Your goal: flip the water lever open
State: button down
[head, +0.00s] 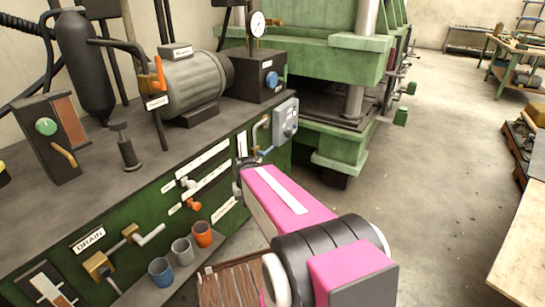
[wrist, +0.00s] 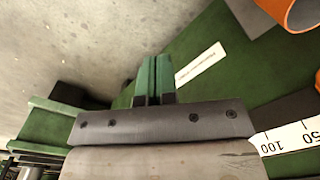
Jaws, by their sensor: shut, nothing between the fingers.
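The green panel front carries several small levers in the head view. A blue-handled lever (head: 264,151) sits on a bent metal pipe near the panel's right end, just beyond the end of my arm. A white-handled lever (head: 188,183) and an orange one (head: 193,204) are further left. I cannot read which is marked water. My gripper (wrist: 154,62) shows in the wrist view as two green fingers, closed together and empty, in front of the green panel. No lever shows between or against them there. In the head view my pink arm reaches to the panel; its fingertips cannot be made out.
A grey box with a dial (head: 285,119) is mounted right of the blue lever. Blue, grey and orange cups (head: 202,234) stand low along the panel, left of my arm. A green press (head: 335,150) stands behind. Open concrete floor (head: 430,150) lies to the right.

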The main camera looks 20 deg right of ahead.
jog(key=w+d+f+m+t+y, duration=0.2)
jog(key=w+d+f+m+y, duration=0.15)
jog(key=w+m+y, duration=0.45)
jog(key=w+d+f+m+t+y, duration=0.2)
jog(key=w+f+m+y, duration=0.35)
jog(key=w, duration=0.55)
jog(key=w+d+f+m+t, duration=0.1)
jog(key=w+d+m+t, duration=0.2)
jog(key=d+m+t, duration=0.4)
jog(key=w+d+f+m+t+y, duration=0.1)
jog(key=w+d+m+t, duration=0.3)
jog(key=d, duration=1.4)
jog(key=f+m+t, duration=0.1)
jog(key=m+t, duration=0.2)
jog(key=t, duration=0.1)
jog(key=shift+f+t, duration=0.25)
jog(key=shift+t, duration=0.05)
jog(key=shift+m, duration=0.25)
